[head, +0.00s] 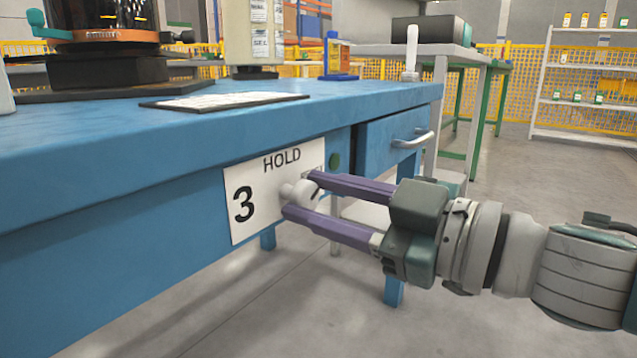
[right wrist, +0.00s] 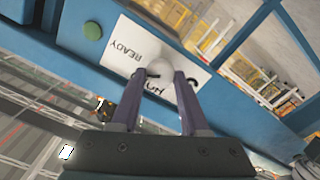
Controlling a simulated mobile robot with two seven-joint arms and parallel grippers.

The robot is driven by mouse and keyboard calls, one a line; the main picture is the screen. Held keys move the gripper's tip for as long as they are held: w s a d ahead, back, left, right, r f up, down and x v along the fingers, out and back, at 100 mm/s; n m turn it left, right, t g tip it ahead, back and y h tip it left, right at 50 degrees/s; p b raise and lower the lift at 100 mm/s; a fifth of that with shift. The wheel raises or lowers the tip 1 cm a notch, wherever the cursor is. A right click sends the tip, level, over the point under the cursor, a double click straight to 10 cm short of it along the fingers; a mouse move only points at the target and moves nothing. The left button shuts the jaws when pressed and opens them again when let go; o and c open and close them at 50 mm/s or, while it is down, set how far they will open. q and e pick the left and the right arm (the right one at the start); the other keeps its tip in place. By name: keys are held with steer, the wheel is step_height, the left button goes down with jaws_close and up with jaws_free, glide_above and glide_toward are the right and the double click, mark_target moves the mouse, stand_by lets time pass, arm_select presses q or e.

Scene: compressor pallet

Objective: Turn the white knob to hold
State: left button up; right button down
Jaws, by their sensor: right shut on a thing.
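The white knob (head: 299,195) sits on a white sign plate (head: 262,210) on the front of the blue workbench. The plate reads HOLD at the top and 3 at the left; lettering at its right is partly hidden behind my gripper. My right gripper (head: 300,194) reaches in from the right, its two purple fingers shut on the knob from either side. In the right wrist view the knob (right wrist: 160,71) shows between the fingertips, with READY and part of HOLD readable. I cannot tell which label the knob points to. My left gripper is not in view.
A green button (head: 334,161) is right of the plate, near a drawer (head: 392,140) with a pale handle. The floor in front is clear.

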steer(key=n, duration=0.2)
steer(key=shift+n+p, duration=0.35)
steer(key=shift+n, duration=0.05)
steer(key=n, duration=0.3)
steer(key=shift+n, duration=0.3)
steer(key=n, duration=0.3)
steer(key=shift+s+f, duration=0.1)
steer(key=shift+f, duration=0.05)
steer(key=shift+n, duration=1.4)
steer(key=shift+c, duration=2.2)
jaws_free()
